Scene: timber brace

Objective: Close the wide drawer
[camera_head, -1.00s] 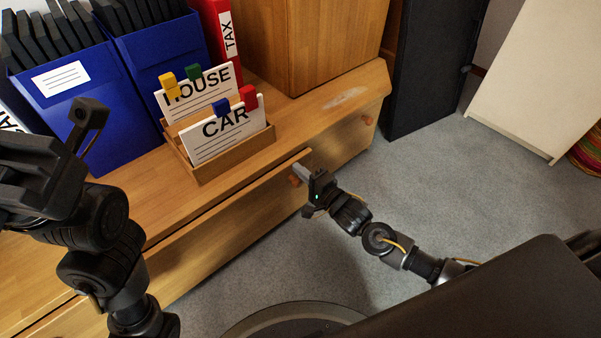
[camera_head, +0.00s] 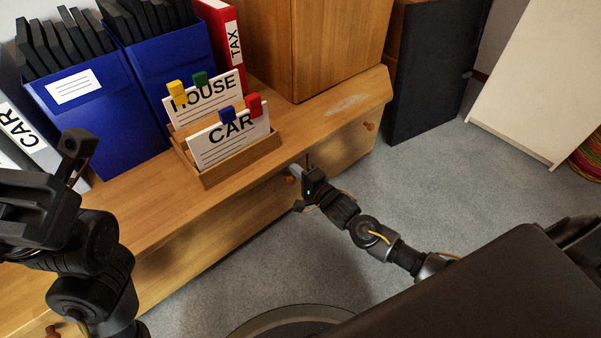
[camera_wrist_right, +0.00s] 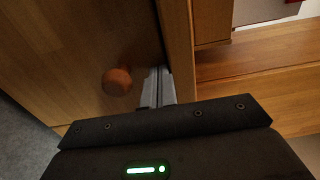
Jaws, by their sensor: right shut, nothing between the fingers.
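The wide drawer (camera_head: 215,235) is the long wooden front under the cabinet top. It sits back under the top's edge, and no open gap shows above it. Its right knob (camera_wrist_right: 117,82) shows in the right wrist view; its left knob (camera_head: 53,330) is at the bottom left of the head view. My right gripper (camera_head: 296,171) is shut and empty at the drawer's right end, beside the knob. Its fingers also show in the right wrist view (camera_wrist_right: 157,87), against or very close to the front. My left gripper (camera_head: 60,180) hangs over the left side, away from the drawer; its jaws are unclear.
On the cabinet top (camera_head: 330,118) stand a card holder (camera_head: 235,165), blue file boxes (camera_head: 80,115), a red binder (camera_head: 222,45) and a wooden box (camera_head: 340,45). A smaller front with a knob (camera_head: 369,126) lies right of the drawer. Grey carpet (camera_head: 420,180) is clear on the right.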

